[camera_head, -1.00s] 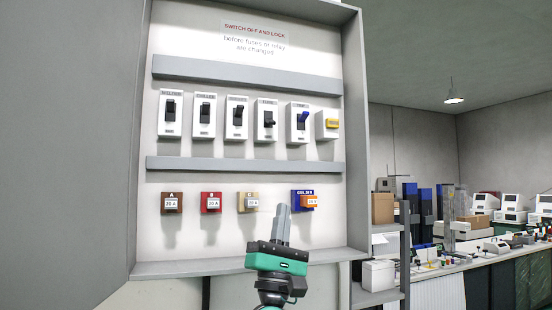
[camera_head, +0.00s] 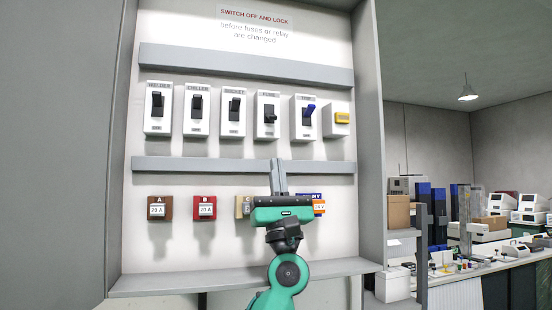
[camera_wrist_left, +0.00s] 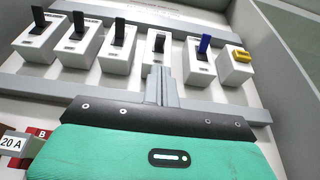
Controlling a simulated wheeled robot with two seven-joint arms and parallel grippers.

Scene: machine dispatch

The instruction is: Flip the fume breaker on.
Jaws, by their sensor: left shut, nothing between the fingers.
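A row of white breakers runs across the open cabinet. The fourth from the left (camera_head: 267,130), whose small label I cannot read surely, has its black lever lower than its neighbours' raised levers; it looks like the fume breaker. It also shows in the left wrist view (camera_wrist_left: 148,66), just beyond the fingertips. My left gripper (camera_head: 279,165) is shut and empty, fingers pointing up, in front of the lower grey rail and a little below and right of that breaker. In the left wrist view the closed fingertips (camera_wrist_left: 160,72) appear apart from the lever. My right gripper is not in view.
A breaker with a blue lever (camera_head: 306,123) and a yellow-fronted unit (camera_head: 341,119) are to the right. Brown (camera_head: 159,208) and red (camera_head: 204,208) fuse blocks sit below; my gripper partly hides others. The cabinet's side walls and bottom ledge (camera_head: 160,284) bound the space.

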